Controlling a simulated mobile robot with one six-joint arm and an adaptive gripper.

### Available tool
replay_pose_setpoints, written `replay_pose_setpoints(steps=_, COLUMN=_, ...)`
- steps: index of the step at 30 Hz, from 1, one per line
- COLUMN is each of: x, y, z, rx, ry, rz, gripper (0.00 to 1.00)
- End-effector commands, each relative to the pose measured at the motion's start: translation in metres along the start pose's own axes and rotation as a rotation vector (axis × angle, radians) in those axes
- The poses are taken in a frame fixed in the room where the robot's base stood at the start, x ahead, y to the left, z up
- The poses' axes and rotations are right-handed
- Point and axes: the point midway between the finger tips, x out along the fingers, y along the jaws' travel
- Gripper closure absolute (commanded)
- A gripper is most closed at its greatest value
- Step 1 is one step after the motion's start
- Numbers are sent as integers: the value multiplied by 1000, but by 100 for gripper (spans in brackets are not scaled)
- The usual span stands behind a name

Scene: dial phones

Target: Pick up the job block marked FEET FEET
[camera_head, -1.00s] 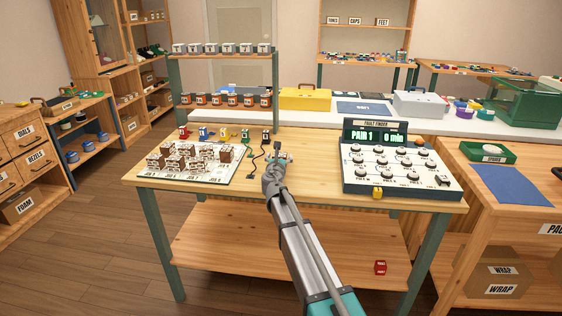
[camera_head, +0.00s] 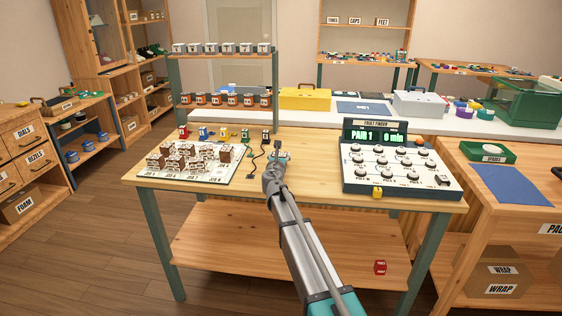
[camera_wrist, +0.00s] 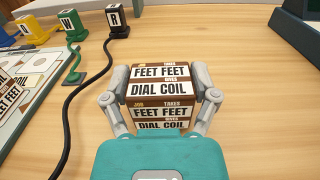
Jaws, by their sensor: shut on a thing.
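The job block (camera_wrist: 161,84) is brown with cream labels reading FEET FEET and DIAL COIL. In the wrist view it sits between the two fingers of my gripper (camera_wrist: 162,88), which is shut on it from both sides. In the head view my gripper (camera_head: 276,157) is over the middle of the workbench, right of the white board (camera_head: 238,176). The block is mostly hidden there by my arm. I cannot tell whether the block touches the bench top.
Several other job blocks (camera_head: 185,160) stand on the white board to the left. Black and green cables with lettered plugs, one marked R (camera_wrist: 116,22), lie close by. The fault finder (camera_head: 402,170) stands to the right. Bare bench lies between it and my gripper.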

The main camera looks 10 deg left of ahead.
Motion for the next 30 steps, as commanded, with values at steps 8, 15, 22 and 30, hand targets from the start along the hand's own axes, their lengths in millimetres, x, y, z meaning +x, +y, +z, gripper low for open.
replay_pose_setpoints(steps=8, x=0, y=0, z=0, rx=0, ry=0, rz=0, gripper=73)
replay_pose_setpoints(steps=15, x=0, y=0, z=4, rx=0, ry=0, rz=0, gripper=73)
replay_pose_setpoints(steps=22, x=0, y=1, z=16, rx=0, ry=0, rz=1, gripper=73)
replay_pose_setpoints(steps=30, x=-7, y=0, z=42, rx=0, ry=0, rz=1, gripper=73)
